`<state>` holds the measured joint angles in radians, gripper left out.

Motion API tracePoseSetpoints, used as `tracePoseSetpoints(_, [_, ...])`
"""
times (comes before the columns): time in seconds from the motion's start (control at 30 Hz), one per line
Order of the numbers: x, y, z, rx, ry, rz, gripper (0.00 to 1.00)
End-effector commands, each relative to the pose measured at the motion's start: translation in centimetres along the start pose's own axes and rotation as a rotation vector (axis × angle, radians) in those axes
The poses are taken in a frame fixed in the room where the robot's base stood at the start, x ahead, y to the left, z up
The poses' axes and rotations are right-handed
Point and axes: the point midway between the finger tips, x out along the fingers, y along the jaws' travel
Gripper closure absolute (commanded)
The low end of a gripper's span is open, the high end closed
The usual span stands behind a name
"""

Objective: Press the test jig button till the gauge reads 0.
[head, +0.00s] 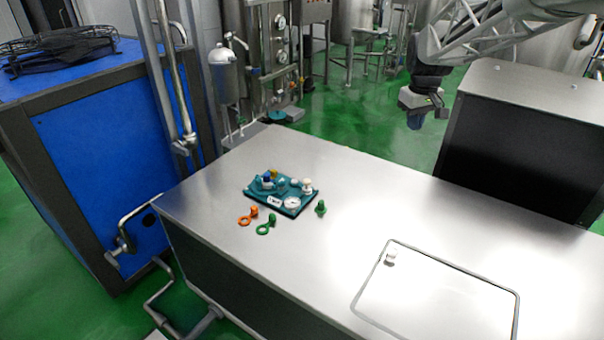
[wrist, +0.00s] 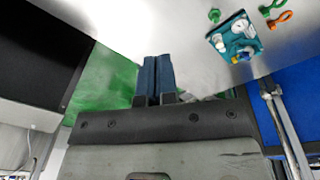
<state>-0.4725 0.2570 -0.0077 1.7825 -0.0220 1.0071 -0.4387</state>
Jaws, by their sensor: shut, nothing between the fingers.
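The test jig (head: 287,207) is a teal plate on the steel table, left of centre in the head view. It carries a round white-faced gauge (head: 292,202), a white label, and small white, blue and yellow parts. The gauge reading is too small to make out, and I cannot tell which part is the button. The jig also shows at the top right of the wrist view (wrist: 219,42). My gripper (head: 415,122) hangs in the air beyond the table's far edge, well apart from the jig. In the wrist view its blue fingers (wrist: 155,62) are together and empty.
An orange ring-ended piece (head: 244,220) and a green one (head: 265,227) lie in front of the jig. A green knob-like piece (head: 320,208) stands to its right. The table between is clear.

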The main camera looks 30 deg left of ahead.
Motion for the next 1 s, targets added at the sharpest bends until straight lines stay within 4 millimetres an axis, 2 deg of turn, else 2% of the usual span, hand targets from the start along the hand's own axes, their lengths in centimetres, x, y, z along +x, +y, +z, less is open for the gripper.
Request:
tracePoseSetpoints(0.1, [1.3,-0.8,-2.7,-0.041,-0.005,-0.004,1.0])
tracePoseSetpoints(0.57, [6.3,-4.3,-12.1,-0.191,-0.019,-0.018,1.0])
tracePoseSetpoints(1.0, [12.2,-9.2,-20.3,-0.337,-0.033,-0.031,1.0])
